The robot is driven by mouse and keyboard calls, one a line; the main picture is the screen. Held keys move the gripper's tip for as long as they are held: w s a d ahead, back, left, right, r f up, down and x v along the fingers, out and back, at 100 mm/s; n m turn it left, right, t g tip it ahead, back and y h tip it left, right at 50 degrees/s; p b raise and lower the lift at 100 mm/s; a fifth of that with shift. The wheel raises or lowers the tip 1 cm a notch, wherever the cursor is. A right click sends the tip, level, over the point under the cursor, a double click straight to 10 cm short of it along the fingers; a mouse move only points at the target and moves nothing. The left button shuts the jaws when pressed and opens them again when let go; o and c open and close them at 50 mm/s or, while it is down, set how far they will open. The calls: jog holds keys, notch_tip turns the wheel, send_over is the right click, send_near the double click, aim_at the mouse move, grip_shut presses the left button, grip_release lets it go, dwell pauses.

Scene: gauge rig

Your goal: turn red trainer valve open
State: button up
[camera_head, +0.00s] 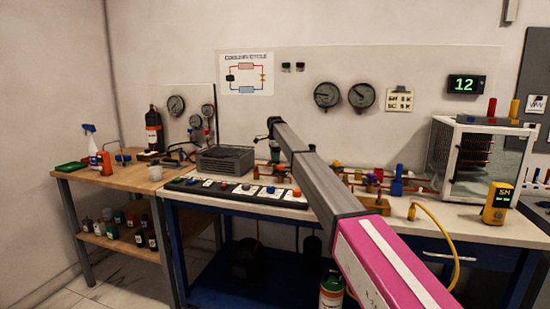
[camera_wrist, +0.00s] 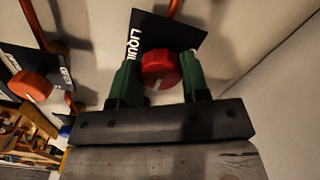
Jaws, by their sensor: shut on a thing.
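The red valve knob (camera_wrist: 160,68) shows in the wrist view in front of a black plate lettered "LIQUI…" (camera_wrist: 185,38). It has a pale mark on its face. My gripper (camera_wrist: 158,82) has its two green fingers on either side of the knob and is shut on it. In the head view my arm reaches over the bench to the back, and its end is small near the grey ribbed box. The knob cannot be made out there.
An orange-red knob (camera_wrist: 31,86) with its own black label sits to the left in the wrist view, near copper pipes. In the head view, a ribbed grey box (camera_head: 225,160), a black switch strip (camera_head: 235,191) and a clear-sided cabinet (camera_head: 478,160) stand on the bench.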

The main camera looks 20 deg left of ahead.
jog(key=n, duration=0.4)
jog(key=shift+n, duration=0.4)
jog(key=n, duration=0.4)
jog(key=shift+n, duration=0.3)
jog(key=n, duration=0.4)
jog(key=shift+n, duration=2.1)
jog(key=o, duration=0.9)
jog(key=shift+o, duration=0.2)
